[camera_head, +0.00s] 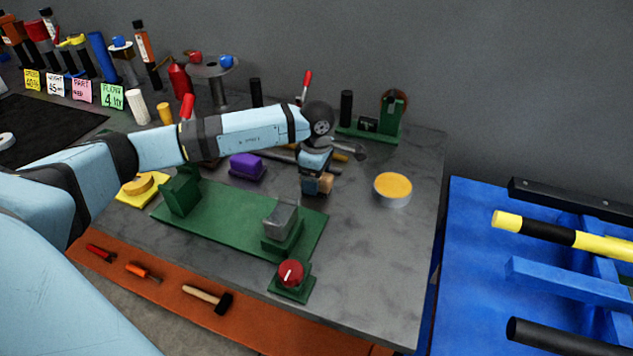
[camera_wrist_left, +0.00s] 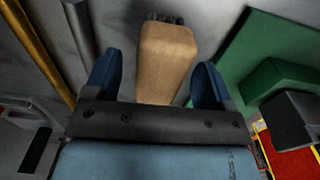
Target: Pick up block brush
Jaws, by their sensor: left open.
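The block brush (camera_wrist_left: 166,60) is a tan wooden block with dark bristles at its far end in the left wrist view. In the head view its small brown block (camera_head: 324,184) shows at my left gripper, partly hidden by it. My left gripper (camera_head: 315,174) points down over the grey bench behind the green plate. In the left wrist view the two blue fingers of the left gripper (camera_wrist_left: 154,82) are apart, one on each side of the block, with a visible gap on both sides. My right gripper is in neither view.
A green plate (camera_head: 225,228) with a grey metal block (camera_head: 281,218) lies in front. A purple block (camera_head: 246,165) is left of the gripper, a yellow-topped round tin (camera_head: 393,188) right. Rods lie close by. A red-knobbed box (camera_head: 291,279) sits at the front edge.

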